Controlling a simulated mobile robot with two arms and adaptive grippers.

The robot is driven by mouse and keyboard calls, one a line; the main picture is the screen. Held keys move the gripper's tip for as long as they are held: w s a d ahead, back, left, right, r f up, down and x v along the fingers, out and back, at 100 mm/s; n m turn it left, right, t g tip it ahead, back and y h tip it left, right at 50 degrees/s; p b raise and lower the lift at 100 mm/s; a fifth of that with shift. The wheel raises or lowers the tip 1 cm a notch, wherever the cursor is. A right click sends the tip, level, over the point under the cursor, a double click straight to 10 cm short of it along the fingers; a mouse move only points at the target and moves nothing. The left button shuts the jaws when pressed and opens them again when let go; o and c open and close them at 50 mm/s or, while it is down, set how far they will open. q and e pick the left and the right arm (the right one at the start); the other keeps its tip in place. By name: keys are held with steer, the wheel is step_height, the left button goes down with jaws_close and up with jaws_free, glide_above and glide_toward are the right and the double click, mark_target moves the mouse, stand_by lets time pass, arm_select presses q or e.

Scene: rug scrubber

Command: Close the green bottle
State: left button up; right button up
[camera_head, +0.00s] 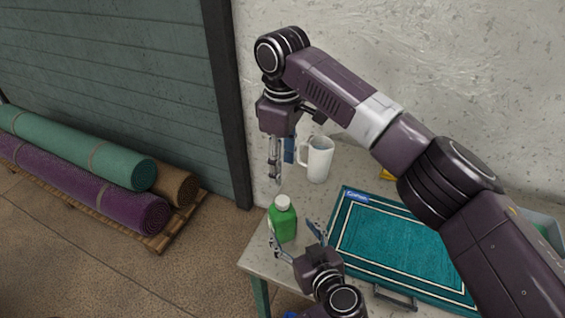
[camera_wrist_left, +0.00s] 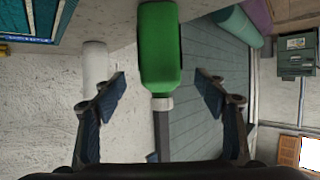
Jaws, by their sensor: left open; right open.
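The green bottle (camera_head: 284,223) stands upright near the left corner of the table, with a white top (camera_head: 283,202). I cannot tell whether the white part is a cap or a bare neck. My left gripper (camera_head: 297,240) is open at the bottle's near side. In the left wrist view, the bottle (camera_wrist_left: 161,45) appears upside down between the open fingers (camera_wrist_left: 162,88), with visible gaps on both sides. My right gripper (camera_head: 281,165) is open, pointing down, above and behind the bottle. I see nothing between its fingers.
A white mug (camera_head: 318,159) stands close to the right of my right gripper. A small yellow thing (camera_head: 385,174) is partly hidden by my right arm. Rolled rugs (camera_head: 85,150) lie on a floor pallet.

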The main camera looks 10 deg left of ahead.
arm_select(q)
steer(key=v, duration=0.4)
stand_by(0.5)
